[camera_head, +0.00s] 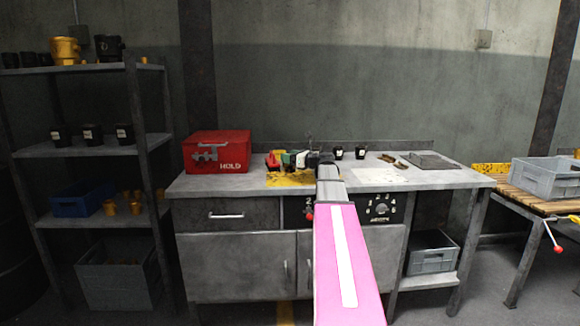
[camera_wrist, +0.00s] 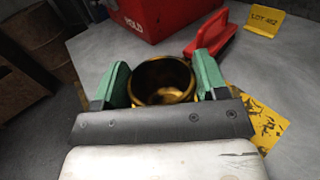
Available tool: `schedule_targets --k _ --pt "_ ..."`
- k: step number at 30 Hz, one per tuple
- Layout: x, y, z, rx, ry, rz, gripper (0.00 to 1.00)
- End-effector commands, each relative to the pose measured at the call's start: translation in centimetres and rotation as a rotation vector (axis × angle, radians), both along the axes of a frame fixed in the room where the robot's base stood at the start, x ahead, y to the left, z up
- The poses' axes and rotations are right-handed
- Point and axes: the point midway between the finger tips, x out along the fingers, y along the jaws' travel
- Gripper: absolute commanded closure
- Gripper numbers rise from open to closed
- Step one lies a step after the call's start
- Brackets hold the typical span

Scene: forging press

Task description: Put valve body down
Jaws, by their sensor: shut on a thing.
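The valve body (camera_wrist: 162,78) is a brass-coloured, round, hollow piece with a dark rim, seen from above in the wrist view. My gripper (camera_wrist: 160,85) has green fingers on either side of it and is shut on it. In the head view my gripper (camera_head: 300,160) is over the grey workbench (camera_head: 240,183), near a yellow patch. The valve body is hard to make out there. I cannot tell whether its base touches the bench top.
A red HOLD box (camera_head: 217,152) stands to the left on the bench. A red-handled item (camera_wrist: 222,42) and a yellow LOT tag (camera_wrist: 264,20) are close to the gripper. Black cups (camera_head: 360,152) stand behind. A grey crate (camera_head: 546,177) is on the right table.

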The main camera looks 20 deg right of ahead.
Motion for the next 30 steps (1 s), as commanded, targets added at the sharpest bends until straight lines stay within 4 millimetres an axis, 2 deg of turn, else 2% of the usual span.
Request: schedule_targets --k 9,21,22,23,24,30 --pt "0.0 0.0 -3.6 0.002 0.0 0.0 0.71" --pt "0.0 0.0 -4.0 0.001 0.0 -0.001 0.71" --pt "0.0 0.0 -4.0 0.0 0.0 -0.001 0.24" --pt "0.0 0.0 -4.0 0.0 0.0 -0.001 0.14" --pt "0.0 0.0 -4.0 0.0 0.0 -0.001 0.09" --pt "0.0 0.0 -4.0 0.0 0.0 -0.001 0.09"
